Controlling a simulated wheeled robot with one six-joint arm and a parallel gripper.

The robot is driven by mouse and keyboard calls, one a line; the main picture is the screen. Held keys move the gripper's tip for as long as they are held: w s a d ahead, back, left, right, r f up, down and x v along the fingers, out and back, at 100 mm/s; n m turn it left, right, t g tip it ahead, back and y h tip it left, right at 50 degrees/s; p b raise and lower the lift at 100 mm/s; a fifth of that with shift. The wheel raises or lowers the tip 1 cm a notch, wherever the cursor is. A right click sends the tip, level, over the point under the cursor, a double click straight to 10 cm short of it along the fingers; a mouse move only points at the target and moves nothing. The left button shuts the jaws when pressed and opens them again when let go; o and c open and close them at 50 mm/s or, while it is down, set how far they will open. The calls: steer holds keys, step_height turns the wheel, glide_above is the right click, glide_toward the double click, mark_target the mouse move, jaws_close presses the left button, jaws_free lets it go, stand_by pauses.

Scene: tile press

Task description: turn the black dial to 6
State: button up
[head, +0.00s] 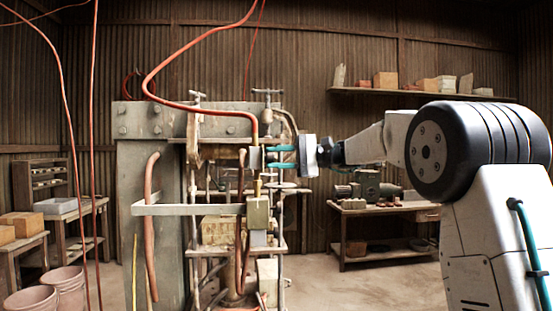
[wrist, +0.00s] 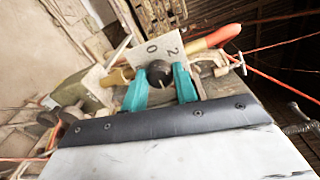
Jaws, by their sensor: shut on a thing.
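The black dial (wrist: 158,72) sits in front of a pale plate (wrist: 150,50) in the wrist view. The figures 0 and 2 show on the plate above the dial; the 6 cannot be seen. My gripper (head: 270,157) reaches in from the right at the press in the head view. Its two teal fingers stand on either side of the dial and are shut on it. I cannot read surely which figure the dial points to.
The press (head: 150,190) carries pipes, bars and valves close around my gripper. A red hose (head: 160,70) arches above it. A workbench (head: 385,209) with a machine stands behind to the right. Buckets (head: 65,280) and tables are at the left.

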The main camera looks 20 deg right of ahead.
steer(key=o, duration=1)
steer(key=shift+c, duration=0.2)
steer(key=shift+d, duration=0.15)
steer(key=v, duration=0.7)
steer(key=shift+d, duration=0.3)
steer(key=shift+f, duration=0.1)
